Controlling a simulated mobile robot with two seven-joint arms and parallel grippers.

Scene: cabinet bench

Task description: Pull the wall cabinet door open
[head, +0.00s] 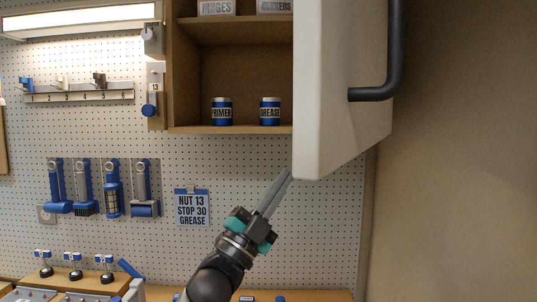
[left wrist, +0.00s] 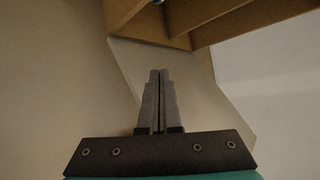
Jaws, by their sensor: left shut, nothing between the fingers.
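The wall cabinet (head: 230,70) hangs on the pegboard with its wooden inside in view. Its white door (head: 325,90) stands swung out at the right of the opening in the head view. A dark bar handle (head: 396,55) is on the door's right-hand face. My left gripper (head: 287,174) is shut and empty, just left of the door's lower corner. I cannot tell whether it touches the door. In the left wrist view the shut fingers (left wrist: 159,75) point up toward the underside of the cabinet shelves (left wrist: 215,20). My right gripper is not in view.
A primer can (head: 221,112) and a grease can (head: 270,112) stand on the cabinet's lower shelf. Several blue-handled tools (head: 100,188) and a note (head: 192,207) hang on the pegboard. The bench (head: 70,292) lies below. The wall at the right is bare.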

